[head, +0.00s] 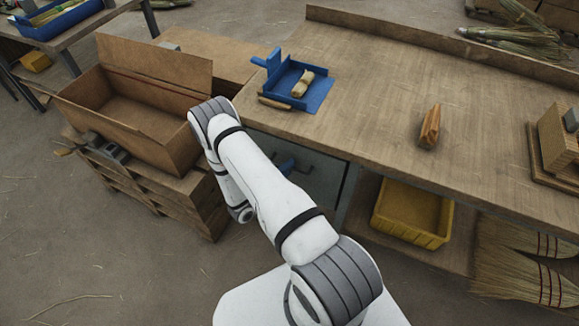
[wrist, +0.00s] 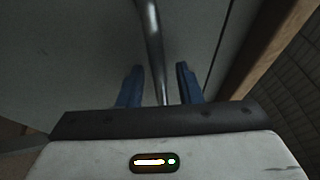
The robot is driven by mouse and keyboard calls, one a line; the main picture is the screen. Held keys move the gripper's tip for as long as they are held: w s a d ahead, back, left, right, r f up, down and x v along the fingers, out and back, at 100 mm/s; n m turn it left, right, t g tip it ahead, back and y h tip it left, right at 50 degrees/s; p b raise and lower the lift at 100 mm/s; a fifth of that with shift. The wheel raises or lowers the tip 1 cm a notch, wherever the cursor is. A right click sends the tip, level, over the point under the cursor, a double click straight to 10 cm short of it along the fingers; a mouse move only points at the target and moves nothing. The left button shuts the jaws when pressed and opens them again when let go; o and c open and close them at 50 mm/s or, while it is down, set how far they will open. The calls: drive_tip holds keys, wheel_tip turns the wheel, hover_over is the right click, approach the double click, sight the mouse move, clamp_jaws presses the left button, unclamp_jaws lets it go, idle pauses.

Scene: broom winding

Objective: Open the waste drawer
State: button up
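The waste drawer's grey front (head: 322,184) shows under the workbench in the head view, partly hidden by my arm. It looks closed. Its metal bar handle (wrist: 149,25) runs down the middle of the wrist view, in front of the grey drawer face (wrist: 75,45). My gripper (wrist: 160,68) has its two blue fingers on either side of the bar, with a gap visible on both sides. It is open and not clamped on the handle. In the head view, only a bit of blue finger (head: 286,165) shows beside my forearm.
A wooden workbench (head: 375,85) holds a blue dustpan (head: 318,95) and a wooden block (head: 430,126). A yellow bin (head: 412,213) stands on the lower shelf at right. An open cardboard box (head: 145,117) on pallets stands at left. The floor in front is clear.

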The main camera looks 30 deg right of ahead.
drive_tip(key=shift+c, duration=0.2)
clamp_jaws()
idle(0.3)
